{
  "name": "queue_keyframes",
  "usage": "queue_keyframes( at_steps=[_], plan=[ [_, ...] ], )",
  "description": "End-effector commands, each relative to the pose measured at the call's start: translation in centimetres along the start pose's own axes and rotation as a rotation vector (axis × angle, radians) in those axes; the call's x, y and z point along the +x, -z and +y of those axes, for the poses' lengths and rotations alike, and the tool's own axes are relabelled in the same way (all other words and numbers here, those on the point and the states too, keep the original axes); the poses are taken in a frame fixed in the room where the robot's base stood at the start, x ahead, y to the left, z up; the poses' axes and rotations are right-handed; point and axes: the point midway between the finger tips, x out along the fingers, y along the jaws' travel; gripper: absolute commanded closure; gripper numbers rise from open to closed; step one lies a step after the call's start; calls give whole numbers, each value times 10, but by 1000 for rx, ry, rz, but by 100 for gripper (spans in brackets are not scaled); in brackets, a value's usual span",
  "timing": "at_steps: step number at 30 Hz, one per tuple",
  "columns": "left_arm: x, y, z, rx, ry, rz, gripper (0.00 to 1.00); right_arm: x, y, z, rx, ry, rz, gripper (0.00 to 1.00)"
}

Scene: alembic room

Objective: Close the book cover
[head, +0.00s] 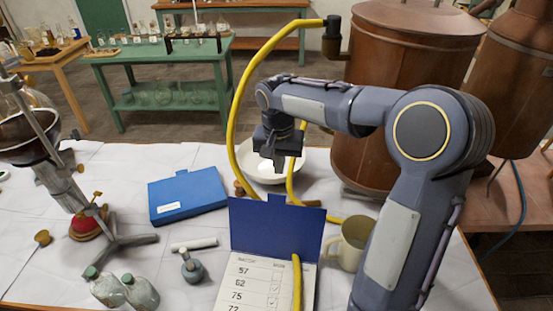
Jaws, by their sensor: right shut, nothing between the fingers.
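An open book lies at the front middle of the white-covered table, with its white page (258,283) of printed numbers facing up. Its blue cover (262,225) stands raised at the page's far edge. My right gripper (278,166) is above and behind the cover, pointing down, apart from it. Its fingers are shut and empty. The lower part of the page is cut off by the picture's edge. My left gripper is not in view.
A blue case (187,193) lies left of the book. A cream mug (350,243) stands close on the right. A white bowl (262,168) and a yellow hose (232,125) are behind.

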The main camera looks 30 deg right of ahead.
Motion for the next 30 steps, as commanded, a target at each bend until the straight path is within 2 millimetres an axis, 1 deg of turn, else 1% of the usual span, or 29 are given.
queue_keyframes(
  at_steps=[1, 3, 8, 10, 12, 16, 21, 30],
  plan=[
    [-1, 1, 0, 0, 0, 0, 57, 12, -1, 1, 0, -4, -5, 100],
    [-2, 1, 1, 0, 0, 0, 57, 27, -1, 1, 0, -4, -6, 100],
    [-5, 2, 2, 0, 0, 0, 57, 60, -1, 1, -1, -2, -5, 100],
    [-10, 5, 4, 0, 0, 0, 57, 51, -12, 0, -4, 3, 0, 100],
    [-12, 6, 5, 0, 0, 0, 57, 48, -22, 0, -4, 3, 0, 100],
    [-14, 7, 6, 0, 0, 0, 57, 45, -33, 0, -3, 1, -1, 100],
    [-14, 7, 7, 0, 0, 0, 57, 45, -38, 0, -1, 1, 0, 100],
    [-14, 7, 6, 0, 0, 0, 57, 45, -38, 0, -1, 2, 1, 100]
  ],
)
